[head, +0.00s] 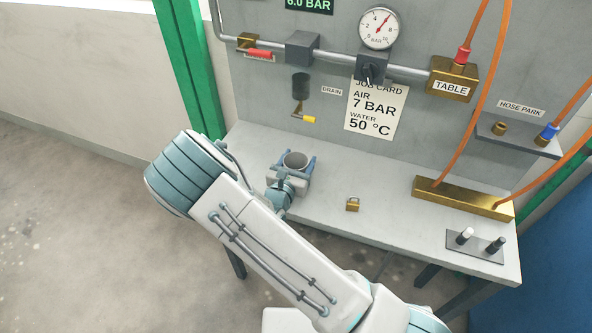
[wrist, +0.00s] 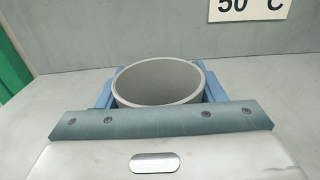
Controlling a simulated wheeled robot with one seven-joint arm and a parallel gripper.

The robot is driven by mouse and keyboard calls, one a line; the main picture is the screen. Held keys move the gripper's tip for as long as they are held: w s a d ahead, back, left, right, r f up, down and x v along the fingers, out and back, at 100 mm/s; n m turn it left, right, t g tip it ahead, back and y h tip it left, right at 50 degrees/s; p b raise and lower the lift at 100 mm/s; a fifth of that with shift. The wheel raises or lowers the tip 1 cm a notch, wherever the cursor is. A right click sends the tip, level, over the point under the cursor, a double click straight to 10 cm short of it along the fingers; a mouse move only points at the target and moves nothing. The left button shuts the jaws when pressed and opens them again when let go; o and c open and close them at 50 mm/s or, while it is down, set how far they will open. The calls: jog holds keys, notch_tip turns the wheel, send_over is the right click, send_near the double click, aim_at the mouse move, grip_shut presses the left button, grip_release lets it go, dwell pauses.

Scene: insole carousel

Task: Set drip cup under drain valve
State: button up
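The drip cup (head: 296,160) is a grey, open-topped round cup at the left part of the bench, upright and empty-looking. In the wrist view the cup (wrist: 160,82) fills the middle, with my gripper's blue fingers close against its left and right sides. My gripper (head: 297,164) is shut on the cup. The drain valve (head: 299,106) hangs on the grey panel behind and above the cup, with a yellow-tipped lever, beside a DRAIN label. I cannot tell whether the cup's base touches the bench; my gripper hides its lower part.
The grey bench top (head: 400,215) is mostly clear. A small brass padlock (head: 352,204) lies right of the cup. A brass manifold (head: 462,198) with orange hoses and a plate with two pegs (head: 475,246) stand at the right. A job card (head: 376,108) is on the panel.

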jog(key=shift+c, duration=0.8)
jog(key=shift+r, duration=0.15)
jog(key=shift+r, duration=0.5)
jog(key=r, duration=0.2)
jog(key=d+r, duration=0.1)
jog(key=shift+s+r, duration=0.25)
jog(key=shift+s, duration=0.05)
jog(key=s+d+r, duration=0.5)
jog(key=d+r, duration=0.1)
jog(key=d, duration=0.2)
jog(key=w+d+y, duration=0.1)
jog(key=w+d, duration=0.4)
jog(key=d, duration=0.1)
jog(key=shift+n, duration=0.4)
jog(key=shift+w, duration=0.1)
